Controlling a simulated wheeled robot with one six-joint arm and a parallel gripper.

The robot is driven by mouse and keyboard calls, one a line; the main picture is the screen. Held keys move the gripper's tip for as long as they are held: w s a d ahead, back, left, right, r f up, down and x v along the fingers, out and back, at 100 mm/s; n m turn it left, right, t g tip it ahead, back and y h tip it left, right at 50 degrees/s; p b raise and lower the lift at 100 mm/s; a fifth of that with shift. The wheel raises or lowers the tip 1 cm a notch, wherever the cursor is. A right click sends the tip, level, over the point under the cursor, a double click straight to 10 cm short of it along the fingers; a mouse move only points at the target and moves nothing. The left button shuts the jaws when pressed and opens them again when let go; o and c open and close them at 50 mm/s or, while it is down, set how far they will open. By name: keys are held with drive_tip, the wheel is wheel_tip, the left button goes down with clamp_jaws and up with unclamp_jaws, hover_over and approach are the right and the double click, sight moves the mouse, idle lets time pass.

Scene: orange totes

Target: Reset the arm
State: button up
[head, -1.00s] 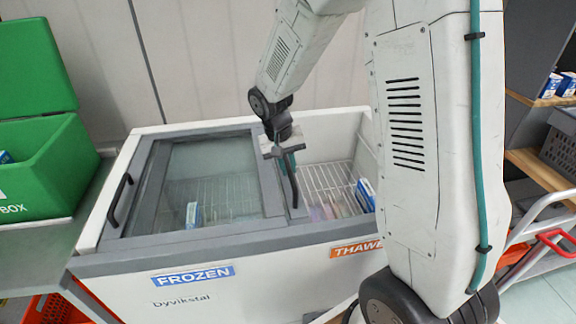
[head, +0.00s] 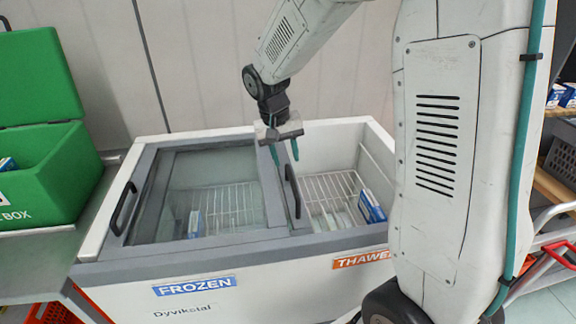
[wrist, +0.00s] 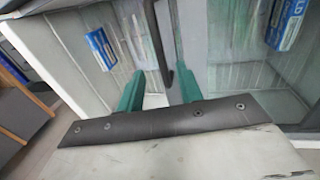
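My gripper (head: 285,157) is above the chest freezer (head: 340,122), near the middle bar between its two halves. Its two green fingers are apart and nothing is held between them. In the wrist view, my gripper (wrist: 160,88) shows both green fingers spread, with a dark handle (wrist: 158,45) appearing between them and beyond. In the head view that handle (head: 291,190) stands just below the fingertips, apart from them. My arm bends down from the top of the head view.
The freezer's FROZEN side is under a glass lid (head: 215,165); the THAWED side is open. A blue-and-white box (head: 371,206) lies in the open side, another (head: 194,222) under the glass. A green box (head: 45,180) stands left; shelves and a cart are right.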

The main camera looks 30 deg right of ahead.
drive_tip(key=shift+r, duration=0.3)
drive_tip(key=s+a+r+n, duration=0.1)
drive_tip(key=s+r, duration=0.2)
drive_tip(key=s, duration=0.6)
drive_tip(key=s+a+r+n+t+y, duration=0.1)
drive_tip(key=s+r, duration=0.3)
drive_tip(key=s, duration=0.5)
drive_tip(key=s+a+r+n+t+y, duration=0.1)
drive_tip(key=s+r, duration=0.3)
drive_tip(key=s, duration=0.5)
drive_tip(key=shift+s+a+r+n, duration=0.2)
drive_tip(key=shift+a+n, duration=0.2)
drive_tip(key=shift+a, duration=0.2)
